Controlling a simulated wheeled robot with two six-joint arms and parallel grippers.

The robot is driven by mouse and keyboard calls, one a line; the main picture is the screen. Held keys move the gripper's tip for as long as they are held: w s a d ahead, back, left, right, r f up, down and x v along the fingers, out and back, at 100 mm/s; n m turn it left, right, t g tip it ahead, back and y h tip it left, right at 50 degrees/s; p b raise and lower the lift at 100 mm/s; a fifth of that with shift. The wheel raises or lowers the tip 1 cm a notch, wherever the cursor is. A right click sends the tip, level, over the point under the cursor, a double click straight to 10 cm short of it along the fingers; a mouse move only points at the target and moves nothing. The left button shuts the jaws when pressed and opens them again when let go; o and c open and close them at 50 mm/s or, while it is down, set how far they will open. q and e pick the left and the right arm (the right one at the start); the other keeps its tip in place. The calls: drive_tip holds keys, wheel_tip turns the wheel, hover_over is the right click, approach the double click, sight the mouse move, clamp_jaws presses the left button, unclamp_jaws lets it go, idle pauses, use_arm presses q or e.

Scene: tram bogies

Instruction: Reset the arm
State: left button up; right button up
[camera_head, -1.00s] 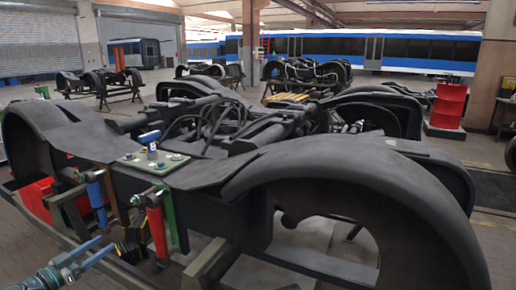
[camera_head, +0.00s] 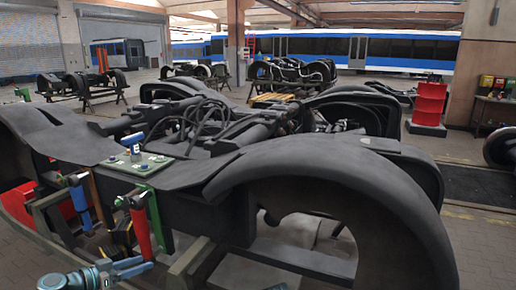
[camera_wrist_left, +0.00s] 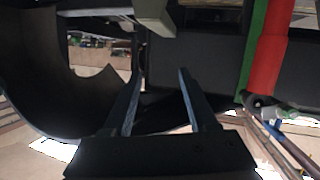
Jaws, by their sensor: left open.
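My left gripper (camera_head: 137,266) is at the lower left of the head view, in front of the bogie's near side and below the tools on it. It also shows in the left wrist view (camera_wrist_left: 158,85), with its two fingers apart and nothing between them. My right gripper is in neither view. The large dark bogie (camera_head: 330,185) fills the middle of the head view. A red cylindrical tool (camera_head: 141,232) hangs on a green holder to the right of a blue one (camera_head: 80,205). The red tool also shows at the right of the left wrist view (camera_wrist_left: 273,45), apart from the fingers.
A pale green plate (camera_head: 138,164) with a blue-and-white device (camera_head: 133,145) lies on the bogie. A red bin (camera_head: 30,200) is at the left.

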use_arm(q)
drive_tip(key=s+d+f+g+p, duration=0.1)
drive_tip(key=d+f+g, duration=0.2)
drive_tip(key=d, duration=0.4)
drive_tip(key=s+d+f+g, duration=0.1)
drive_tip(key=d+f+g, duration=0.15)
drive_tip(key=d, duration=0.45)
drive_tip(key=s+d+f+n+g+y+p, duration=0.1)
drive_tip(key=s+d+f+g+y, duration=0.2)
drive_tip(key=s+d+y, duration=0.2)
drive_tip(key=s+d+f+g+y+p, duration=0.2)
drive_tip(key=s+d+y, duration=0.3)
drive_tip(key=s+d, duration=0.4)
drive_tip(key=shift+d+f+n+g, duration=0.4)
drive_tip(key=shift+d+g, duration=0.25)
drive_tip(key=shift+d, duration=0.05)
